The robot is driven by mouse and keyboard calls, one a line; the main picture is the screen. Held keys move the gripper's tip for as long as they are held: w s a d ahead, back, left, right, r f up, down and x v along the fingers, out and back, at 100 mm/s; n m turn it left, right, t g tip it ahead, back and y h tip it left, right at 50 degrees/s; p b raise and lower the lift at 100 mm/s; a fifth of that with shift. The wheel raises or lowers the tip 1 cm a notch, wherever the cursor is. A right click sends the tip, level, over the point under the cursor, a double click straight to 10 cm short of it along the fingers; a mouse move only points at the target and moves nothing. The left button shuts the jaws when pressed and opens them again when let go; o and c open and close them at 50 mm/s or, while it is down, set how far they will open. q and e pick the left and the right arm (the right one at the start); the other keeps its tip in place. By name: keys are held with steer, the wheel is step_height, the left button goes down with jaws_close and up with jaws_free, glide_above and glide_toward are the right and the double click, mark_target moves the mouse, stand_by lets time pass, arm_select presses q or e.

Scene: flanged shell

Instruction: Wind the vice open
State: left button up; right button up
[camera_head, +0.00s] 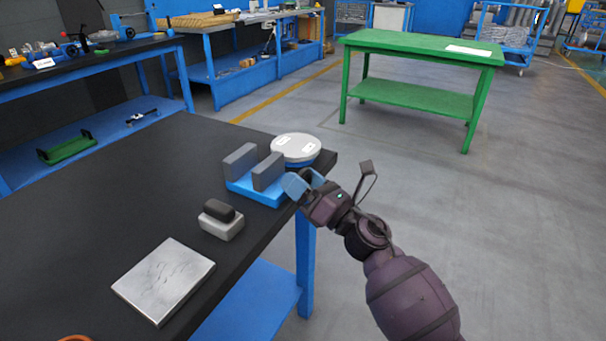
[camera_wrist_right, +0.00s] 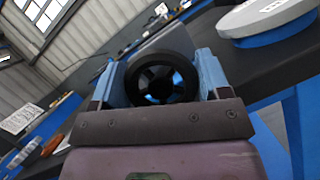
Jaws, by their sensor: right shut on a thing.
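The vice has a blue base (camera_head: 262,194) and two upright grey jaws (camera_head: 240,161) with a gap between them; nothing shows in the gap. It sits near the right edge of the dark bench. My right gripper (camera_head: 302,184) is at the vice's right end, just past the bench edge. In the right wrist view its blue fingers (camera_wrist_right: 162,80) are shut on a black spoked handwheel (camera_wrist_right: 188,76), one on each side of the rim. In the head view the fingers hide the handwheel. My left gripper is out of view.
A round grey-topped thing with a blue base (camera_head: 296,148) stands close behind the vice. A grey block with a dark top (camera_head: 221,220) and a flat metal plate (camera_head: 165,281) lie nearer on the dark bench (camera_head: 110,215). A green table (camera_head: 420,45) stands away across open floor.

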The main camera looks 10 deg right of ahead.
steer(key=shift+r+m+p, duration=0.25)
steer(key=shift+m+p, duration=0.05)
steer(key=shift+m, duration=0.3)
steer(key=shift+f+m+h, duration=0.25)
steer(key=shift+m+h, duration=0.05)
steer(key=shift+m, duration=0.1)
steer(key=o, duration=0.9)
steer(key=shift+d+f, duration=0.1)
steer(key=v, duration=1)
steer(key=shift+s+d+f+p, duration=0.1)
steer(key=shift+s+f+p, duration=0.1)
steer(key=shift+s+p, duration=0.15)
